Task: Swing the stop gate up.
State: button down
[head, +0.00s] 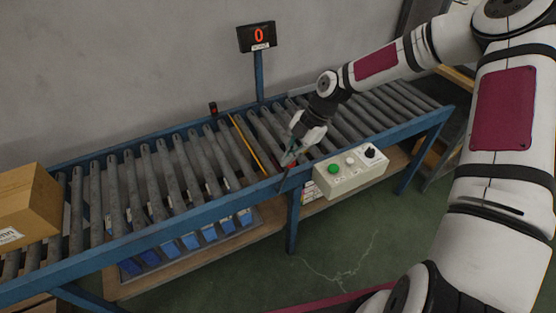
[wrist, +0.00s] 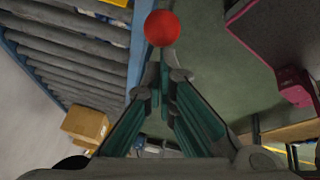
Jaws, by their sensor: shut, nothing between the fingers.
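A thin yellow bar (head: 247,144) lies across the rollers near the middle of the conveyor; I take it as the stop gate, but cannot tell its exact form. A round red knob (wrist: 162,28) shows in the wrist view just beyond my fingertips. Its stem is hidden behind the fingers. My gripper (head: 287,159) is at the conveyor's near rail, right of the yellow bar. Its fingers are shut and empty, with the tips together in the wrist view (wrist: 162,62). Whether they touch the knob cannot be told.
A control box (head: 348,172) with a green button, a white button and a black dial hangs on the near rail, right of my gripper. A cardboard box (head: 28,212) sits on the rollers (head: 140,190) at left. Blue bins (head: 190,241) stand below.

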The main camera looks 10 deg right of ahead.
jog(key=w+d+f+y+b, duration=0.2)
jog(key=d+b, duration=0.1)
jog(key=d, duration=0.3)
jog(key=shift+d+f+g+y, duration=0.15)
jog(key=shift+f+g+y, duration=0.05)
jog(key=shift+g+y, duration=0.2)
dwell(0.3)
